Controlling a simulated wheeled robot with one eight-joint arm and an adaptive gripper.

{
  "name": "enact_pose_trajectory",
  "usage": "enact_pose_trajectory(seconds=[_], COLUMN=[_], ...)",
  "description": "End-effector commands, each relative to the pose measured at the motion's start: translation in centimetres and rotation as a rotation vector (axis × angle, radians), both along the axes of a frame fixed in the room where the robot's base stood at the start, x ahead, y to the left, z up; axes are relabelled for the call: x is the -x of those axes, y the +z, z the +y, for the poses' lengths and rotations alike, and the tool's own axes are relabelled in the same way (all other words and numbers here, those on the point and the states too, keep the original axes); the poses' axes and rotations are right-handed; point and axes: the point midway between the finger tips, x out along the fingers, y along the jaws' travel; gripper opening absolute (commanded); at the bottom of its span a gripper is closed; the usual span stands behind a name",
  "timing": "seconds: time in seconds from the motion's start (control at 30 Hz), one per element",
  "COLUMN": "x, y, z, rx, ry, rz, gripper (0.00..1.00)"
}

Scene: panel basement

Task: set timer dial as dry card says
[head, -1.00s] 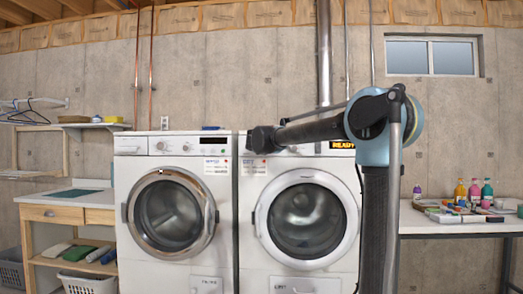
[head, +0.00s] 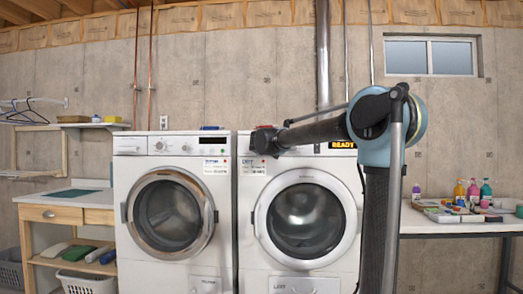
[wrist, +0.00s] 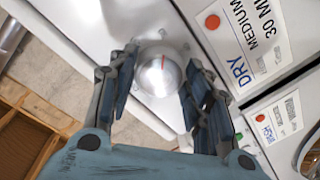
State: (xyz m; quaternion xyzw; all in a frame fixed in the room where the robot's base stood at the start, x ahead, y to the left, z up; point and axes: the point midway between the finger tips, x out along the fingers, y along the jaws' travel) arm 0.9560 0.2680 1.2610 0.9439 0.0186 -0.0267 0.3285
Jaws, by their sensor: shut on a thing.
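The timer dial (wrist: 158,75) is a round silver knob with a short red mark near its top in the wrist view. My gripper (wrist: 160,68) has its fingers on either side of the dial and is shut on it. In the head view my gripper (head: 266,140) is at the top panel of the right machine (head: 248,220), and the dial is hidden there. The dry card (wrist: 250,45) reads DRY, MEDIUM and 30 MIN, the last word cut off, beside a red dot.
A wash card (wrist: 276,122) is on the neighbouring machine (head: 168,225). A lit READY display (head: 342,145) is right of my gripper. A table (head: 450,228) with bottles stands at right.

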Motion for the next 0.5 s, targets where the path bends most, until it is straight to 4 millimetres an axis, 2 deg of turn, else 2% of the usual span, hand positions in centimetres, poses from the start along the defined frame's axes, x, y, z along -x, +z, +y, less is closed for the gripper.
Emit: enact_pose_trajectory(seconds=[0.5], x=[0.01], y=[-0.11], z=[-0.01], rx=[-0.083], ry=[0.0], rz=[-0.002], gripper=[0.22])
